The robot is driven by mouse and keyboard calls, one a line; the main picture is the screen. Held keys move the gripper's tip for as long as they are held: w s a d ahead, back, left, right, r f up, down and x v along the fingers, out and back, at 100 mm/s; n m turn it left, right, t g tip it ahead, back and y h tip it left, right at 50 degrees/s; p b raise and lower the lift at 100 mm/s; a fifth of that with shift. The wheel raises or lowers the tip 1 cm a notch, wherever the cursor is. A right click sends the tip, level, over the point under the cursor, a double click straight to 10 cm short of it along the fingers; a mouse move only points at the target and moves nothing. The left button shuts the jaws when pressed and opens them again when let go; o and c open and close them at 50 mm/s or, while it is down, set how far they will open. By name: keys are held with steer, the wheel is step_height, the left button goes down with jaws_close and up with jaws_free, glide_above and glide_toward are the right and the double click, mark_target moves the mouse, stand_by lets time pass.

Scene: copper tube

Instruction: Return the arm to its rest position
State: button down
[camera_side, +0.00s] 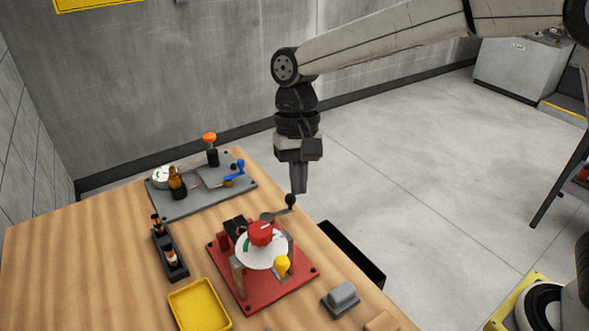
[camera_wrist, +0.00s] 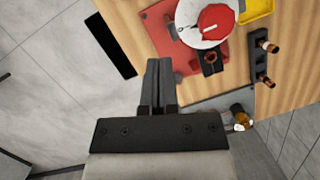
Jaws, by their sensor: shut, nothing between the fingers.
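My gripper (camera_side: 299,190) hangs pointing down, past the right edge of the wooden table and above the level of the red fixture. Its two fingers are together with nothing between them, as the wrist view (camera_wrist: 160,66) also shows. The red fixture (camera_side: 303,277) stands on the table below and to the left of the fingers, apart from them. It carries a white dial with a red knob (camera_side: 261,234), a yellow knob (camera_side: 282,265) and a dark crank handle (camera_side: 290,201).
A black rack (camera_side: 168,252), a yellow tray (camera_side: 200,306) and a grey block (camera_side: 341,297) lie around the fixture.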

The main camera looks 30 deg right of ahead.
steer(key=s+d+f+n+t, duration=0.1)
steer(key=s+d+f, duration=0.2)
steer(key=d, duration=0.4)
steer(key=s+d+f+n+t+h, duration=0.1)
steer(key=s+d+f+t, duration=0.1)
steer(key=s+d+f, duration=0.2)
steer(key=s+d+f+n+t, duration=0.1)
steer(key=s+d+f+t, duration=0.1)
steer(key=d, duration=0.7)
steer(key=shift+s+d+f+h, duration=0.3)
steer(key=shift+s+d+f, duration=0.1)
steer(key=shift+s+f, duration=0.5)
steer(key=shift+r, duration=0.15)
